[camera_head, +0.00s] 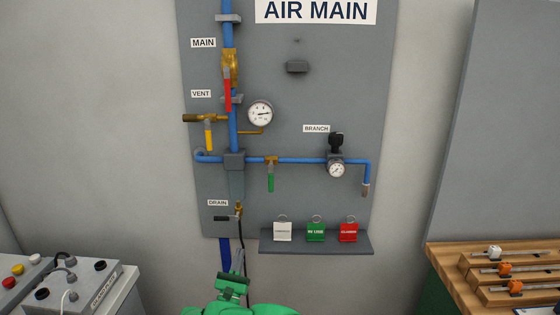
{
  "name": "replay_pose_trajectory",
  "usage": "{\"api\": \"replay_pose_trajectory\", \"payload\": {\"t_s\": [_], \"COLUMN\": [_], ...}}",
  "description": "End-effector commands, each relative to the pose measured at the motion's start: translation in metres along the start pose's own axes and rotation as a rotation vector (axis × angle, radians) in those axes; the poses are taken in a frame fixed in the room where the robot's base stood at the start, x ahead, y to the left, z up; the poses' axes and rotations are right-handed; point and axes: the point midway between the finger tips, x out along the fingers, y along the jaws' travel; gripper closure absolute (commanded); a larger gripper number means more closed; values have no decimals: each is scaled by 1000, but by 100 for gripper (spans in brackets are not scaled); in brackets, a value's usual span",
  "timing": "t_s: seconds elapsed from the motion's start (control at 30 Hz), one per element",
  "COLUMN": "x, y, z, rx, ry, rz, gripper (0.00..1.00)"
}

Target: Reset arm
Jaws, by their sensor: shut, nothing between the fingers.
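My gripper (236,264) shows at the bottom of the head view, at the end of my green arm. It points up in front of the lower part of the grey AIR MAIN panel (300,105). Its fingers are shut with nothing between them. They appear close to the black hose that hangs below the drain valve (239,210); I cannot tell whether they touch it. Most of my arm is outside the picture.
The panel carries blue pipes (302,160), a red-handled main valve (229,70) and gauges. A shelf (316,246) holds white, green and red tags. A control box (90,285) stands at the left, a wooden bench (445,258) at the right.

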Motion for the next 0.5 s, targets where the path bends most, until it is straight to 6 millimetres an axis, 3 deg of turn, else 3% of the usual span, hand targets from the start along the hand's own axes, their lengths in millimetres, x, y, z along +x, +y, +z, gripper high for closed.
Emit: {"api": "replay_pose_trajectory", "payload": {"t_s": [0.1, 0.2, 0.3, 0.5], "x": [44, 73, 97, 126], "y": [-52, -97, -143, -233], "z": [18, 34, 54, 96], "rx": [-50, -87, -117, -158], "ry": [-34, -57, -79, -111], "rz": [-130, -243, -357, -590], "gripper": [100, 100, 100, 100]}}
